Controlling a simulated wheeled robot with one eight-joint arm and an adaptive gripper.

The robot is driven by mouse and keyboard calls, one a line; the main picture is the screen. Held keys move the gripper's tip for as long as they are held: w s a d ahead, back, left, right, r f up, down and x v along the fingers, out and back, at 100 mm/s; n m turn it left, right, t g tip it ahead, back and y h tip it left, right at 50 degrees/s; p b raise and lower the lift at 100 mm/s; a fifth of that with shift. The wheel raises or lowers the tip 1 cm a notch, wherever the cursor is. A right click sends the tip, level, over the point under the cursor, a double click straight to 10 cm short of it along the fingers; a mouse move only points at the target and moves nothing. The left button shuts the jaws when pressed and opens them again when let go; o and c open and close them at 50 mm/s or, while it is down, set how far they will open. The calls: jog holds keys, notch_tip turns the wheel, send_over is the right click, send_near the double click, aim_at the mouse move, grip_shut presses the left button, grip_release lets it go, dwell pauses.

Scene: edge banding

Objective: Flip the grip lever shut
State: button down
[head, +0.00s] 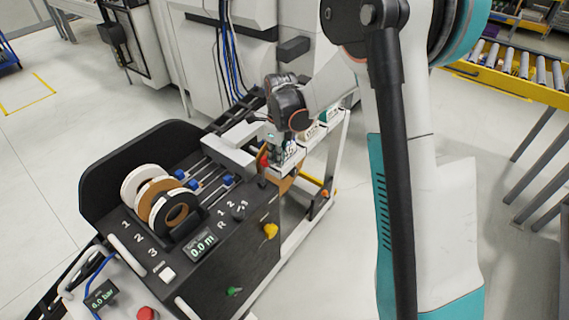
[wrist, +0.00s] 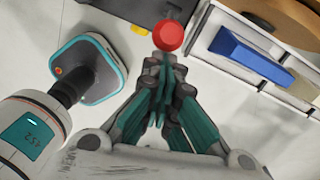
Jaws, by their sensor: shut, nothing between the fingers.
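A round red knob (wrist: 168,37), which appears to be the end of the grip lever, shows at the top middle of the wrist view. It also shows in the head view (head: 264,160), at the far right side of the black machine. The lever's shaft is mostly hidden, and I cannot tell its angle. My gripper (wrist: 160,90) is shut and empty, its fingertips pointing at the knob. In the head view my gripper (head: 284,163) is close to the right of the knob. I cannot tell whether they touch.
The black machine top (head: 150,195) holds white and brown tape rolls (head: 158,186) and blue clamps (head: 228,180). A yellow knob (head: 270,231) and a green knob (head: 233,291) sit on its front side. A blue block (wrist: 250,56) lies right of the red knob. Open floor lies at left.

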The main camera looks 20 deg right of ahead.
jog(key=w+a, duration=0.6)
jog(key=w, duration=0.3)
jog(key=shift+w+a, duration=0.2)
jog(key=shift+a, duration=0.15)
dwell(0.3)
